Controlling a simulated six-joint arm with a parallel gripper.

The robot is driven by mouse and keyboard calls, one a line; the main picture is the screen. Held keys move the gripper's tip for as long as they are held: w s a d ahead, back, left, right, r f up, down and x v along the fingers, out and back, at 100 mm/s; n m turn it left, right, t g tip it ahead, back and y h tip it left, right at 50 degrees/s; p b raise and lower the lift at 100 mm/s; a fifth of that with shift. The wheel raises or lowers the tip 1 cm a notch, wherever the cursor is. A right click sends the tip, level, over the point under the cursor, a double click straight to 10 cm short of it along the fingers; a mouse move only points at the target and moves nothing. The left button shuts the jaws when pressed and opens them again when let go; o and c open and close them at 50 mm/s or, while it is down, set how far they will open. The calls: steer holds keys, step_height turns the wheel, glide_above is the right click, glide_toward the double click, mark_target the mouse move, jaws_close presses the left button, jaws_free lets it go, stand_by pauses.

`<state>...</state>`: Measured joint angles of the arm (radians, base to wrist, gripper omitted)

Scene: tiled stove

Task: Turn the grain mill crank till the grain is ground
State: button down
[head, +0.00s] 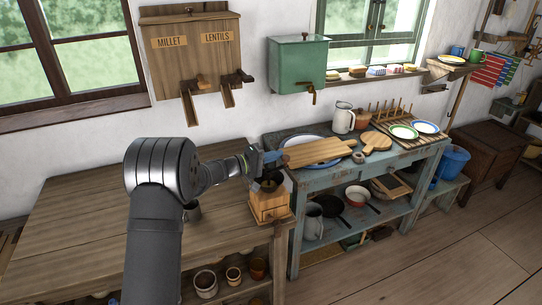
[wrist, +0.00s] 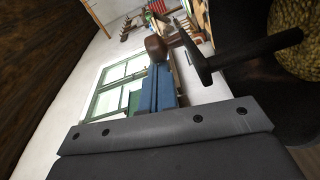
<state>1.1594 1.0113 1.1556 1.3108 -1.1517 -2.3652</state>
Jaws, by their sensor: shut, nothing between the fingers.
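The grain mill (head: 268,208) is a small wooden box with a dark bowl on top, standing at the right end of the wooden table. In the wrist view grain (wrist: 290,22) lies in the dark bowl at the upper right. The mill's dark crank (wrist: 250,52) reaches left from the bowl, with a brown knob (wrist: 156,48) near its outer end. My gripper (head: 275,157) is just above the mill, its blue fingers shut and empty. In the wrist view the fingers (wrist: 159,88) appear close to the knob; whether they touch it I cannot tell.
A blue worktable (head: 345,170) on the right holds a cutting board (head: 318,152), a jug and plates. Wooden millet and lentil dispensers (head: 193,42) and a green tank (head: 298,65) hang on the wall. The wooden table top (head: 85,225) is mostly clear.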

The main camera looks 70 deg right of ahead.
steer(key=shift+s+g+y, duration=0.3)
steer(key=shift+g, duration=0.1)
steer(key=shift+s+m+g+y, duration=0.15)
steer(key=shift+m+g+y, duration=0.25)
steer(key=shift+m, duration=0.3)
steer(key=shift+s+a+m+g+y, duration=0.15)
steer(key=shift+s+m+g+y, duration=0.15)
steer(key=shift+m+g+y, duration=0.45)
steer(key=shift+s+a+m+g+y, duration=0.1)
steer(key=shift+s+m+g+y, duration=0.15)
steer(key=shift+m+g+y, duration=0.5)
steer(key=shift+s+y, duration=0.1)
steer(key=shift+y, duration=0.3)
steer(key=w, duration=1.1)
steer(key=shift+w+a+r, duration=0.3)
steer(key=shift+a+r, duration=0.15)
